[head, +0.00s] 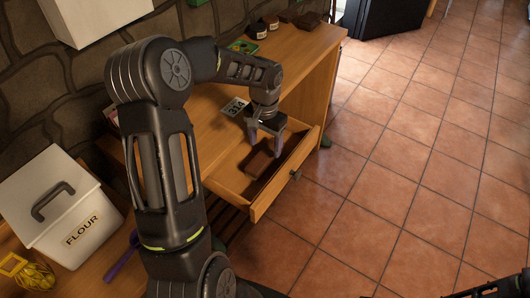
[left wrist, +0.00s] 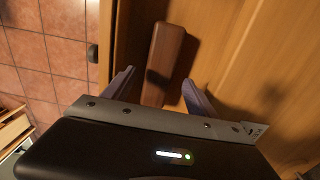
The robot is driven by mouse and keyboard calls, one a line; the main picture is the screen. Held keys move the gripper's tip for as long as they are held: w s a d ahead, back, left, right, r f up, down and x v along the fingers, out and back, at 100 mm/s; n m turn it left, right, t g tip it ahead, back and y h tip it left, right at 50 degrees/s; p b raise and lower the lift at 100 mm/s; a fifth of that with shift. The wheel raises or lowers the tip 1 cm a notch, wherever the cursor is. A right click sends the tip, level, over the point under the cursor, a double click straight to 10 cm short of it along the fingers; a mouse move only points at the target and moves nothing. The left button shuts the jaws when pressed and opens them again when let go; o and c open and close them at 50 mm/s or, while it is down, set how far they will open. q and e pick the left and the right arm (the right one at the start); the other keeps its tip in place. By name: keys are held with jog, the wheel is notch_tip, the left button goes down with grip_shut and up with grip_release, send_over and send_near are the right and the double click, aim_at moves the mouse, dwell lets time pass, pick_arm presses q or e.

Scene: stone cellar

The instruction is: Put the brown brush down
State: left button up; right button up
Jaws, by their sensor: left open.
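The brown brush (head: 257,164) lies in the open drawer (head: 222,183) of the wooden desk. In the left wrist view the brush (left wrist: 167,45) is a long dark-brown block, its near end between the two fingers. My left gripper (head: 265,144) is over the drawer, pointing down, just above the brush. In the left wrist view the left gripper (left wrist: 158,77) has its fingers spread, with visible gaps on both sides of the brush. Whether the brush rests fully on the drawer floor is hard to tell.
The desk top (head: 290,50) holds small jars (head: 257,30), a green item (head: 243,46) and a dark block (head: 308,20). A white flour bin (head: 62,205), a yellow whisk (head: 35,275) and a purple utensil (head: 120,262) are at the left. The tiled floor (head: 400,150) at right is clear.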

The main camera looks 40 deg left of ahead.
aim_at(265, 155)
pick_arm(q)
notch_tip(265, 155, up, 7)
jog(key=shift+s+f, duration=0.1)
jog(key=shift+f, duration=0.1)
dwell(0.9)
